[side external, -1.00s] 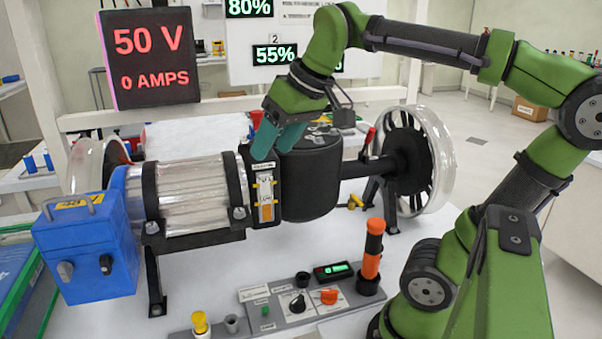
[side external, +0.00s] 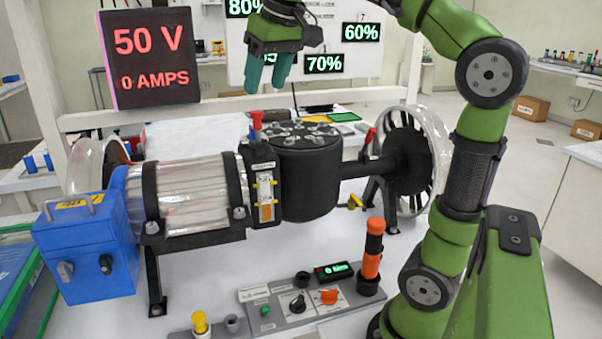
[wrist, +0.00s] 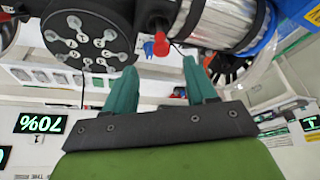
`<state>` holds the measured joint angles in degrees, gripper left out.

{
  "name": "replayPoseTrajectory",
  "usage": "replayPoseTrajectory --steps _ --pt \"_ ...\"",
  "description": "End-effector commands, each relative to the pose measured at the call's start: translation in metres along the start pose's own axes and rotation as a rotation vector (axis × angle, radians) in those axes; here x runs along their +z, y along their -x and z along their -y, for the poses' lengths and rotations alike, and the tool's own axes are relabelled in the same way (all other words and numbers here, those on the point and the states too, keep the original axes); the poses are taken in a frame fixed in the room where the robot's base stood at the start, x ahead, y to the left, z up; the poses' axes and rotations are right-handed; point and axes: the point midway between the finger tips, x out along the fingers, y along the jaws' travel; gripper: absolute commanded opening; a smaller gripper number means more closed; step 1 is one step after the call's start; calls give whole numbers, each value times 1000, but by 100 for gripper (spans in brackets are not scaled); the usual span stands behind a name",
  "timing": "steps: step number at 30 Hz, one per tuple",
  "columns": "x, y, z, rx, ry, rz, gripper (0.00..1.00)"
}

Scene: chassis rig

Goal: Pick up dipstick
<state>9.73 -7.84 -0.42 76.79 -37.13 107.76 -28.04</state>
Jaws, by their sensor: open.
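A red handle (side external: 256,119), which may be the dipstick's top, stands upright at the black housing between the clear cylinder and the black round drum (side external: 308,180). It also shows as a red cap in the wrist view (wrist: 161,43). Its lower part is hidden in the housing. A small blue piece (side external: 251,133) stands close beside it. My gripper (side external: 267,84) is open and empty, with teal fingers pointing down, above the red handle and apart from it. In the wrist view the red cap lies between and beyond the open fingertips (wrist: 159,68).
A blue box (side external: 88,250) and clear cylinder (side external: 196,190) lie left of the drum. A clear wheel (side external: 425,160) is at right. A control panel (side external: 300,298) with knobs and an orange-and-black upright post (side external: 372,250) stands in front. The space above the drum is free.

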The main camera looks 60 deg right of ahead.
Motion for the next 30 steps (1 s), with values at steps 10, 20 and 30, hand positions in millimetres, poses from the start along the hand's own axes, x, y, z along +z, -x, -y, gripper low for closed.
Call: replayPoseTrajectory --steps 10,20,30 --pt "0 -52 0 0 0 0 56" --pt "3 -91 2 0 0 3 56" --pt "2 -106 2 -1 -1 -2 56"
